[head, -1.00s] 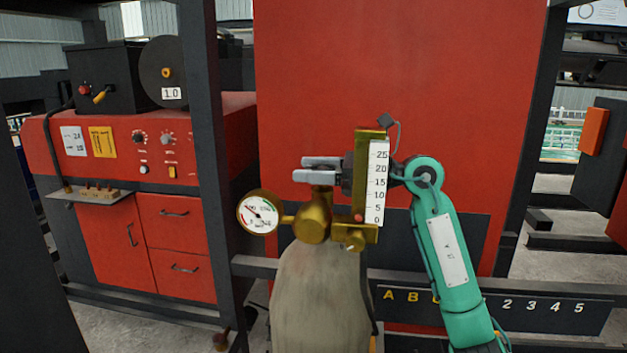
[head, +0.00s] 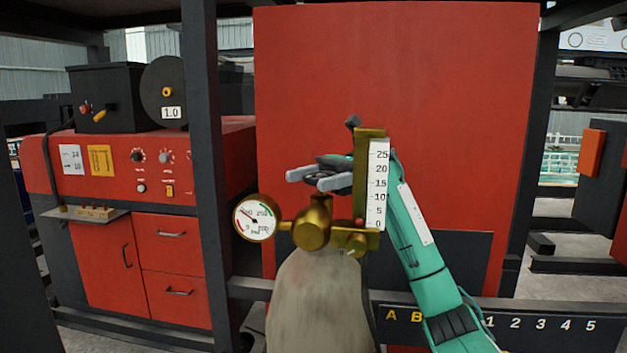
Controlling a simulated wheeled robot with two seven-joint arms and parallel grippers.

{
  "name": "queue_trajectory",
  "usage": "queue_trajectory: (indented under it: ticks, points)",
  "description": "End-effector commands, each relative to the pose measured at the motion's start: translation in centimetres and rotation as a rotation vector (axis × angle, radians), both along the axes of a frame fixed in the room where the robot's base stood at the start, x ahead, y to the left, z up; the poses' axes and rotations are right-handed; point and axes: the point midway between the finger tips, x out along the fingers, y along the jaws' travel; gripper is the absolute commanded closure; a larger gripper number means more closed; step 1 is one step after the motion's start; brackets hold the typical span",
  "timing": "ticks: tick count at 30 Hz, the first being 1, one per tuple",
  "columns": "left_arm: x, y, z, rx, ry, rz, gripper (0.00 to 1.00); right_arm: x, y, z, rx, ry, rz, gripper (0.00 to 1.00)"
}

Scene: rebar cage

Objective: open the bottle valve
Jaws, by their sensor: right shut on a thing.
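The gas bottle (head: 318,305), pale grey-beige and upright, stands at the lower middle. Its brass valve body (head: 312,228) carries a round pressure gauge (head: 257,217) on the left, its needle off to the left side of the dial. A flow scale (head: 377,185) marked 0 to 25 stands on the right. A small dark valve handwheel (head: 316,179) sits on top of the brass stem. My right gripper (head: 307,179) is shut on this handwheel, one grey finger on each side. The flow scale hides part of my right wrist. My left gripper is not in view.
A red cabinet panel (head: 400,85) stands behind the bottle. A red welding machine (head: 110,170) with a wire spool is at the left, behind a dark post (head: 205,150). A dark rail (head: 500,325) with letters and numbers crosses the lower right.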

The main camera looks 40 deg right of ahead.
Motion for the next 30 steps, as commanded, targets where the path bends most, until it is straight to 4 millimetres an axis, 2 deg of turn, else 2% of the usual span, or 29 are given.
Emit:
queue_trajectory:
  ticks: [6,15,30]
  points:
    - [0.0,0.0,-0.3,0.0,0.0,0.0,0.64,-0.3,0.0,0.0,0.001,-0.002,0.194,0.62]
    - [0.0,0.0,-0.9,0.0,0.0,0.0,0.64,-0.6,-0.1,-0.1,0.0,-0.001,0.389,0.62]
    - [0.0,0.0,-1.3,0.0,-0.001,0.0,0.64,-0.8,-0.2,-0.1,-0.002,0.003,0.493,0.62]
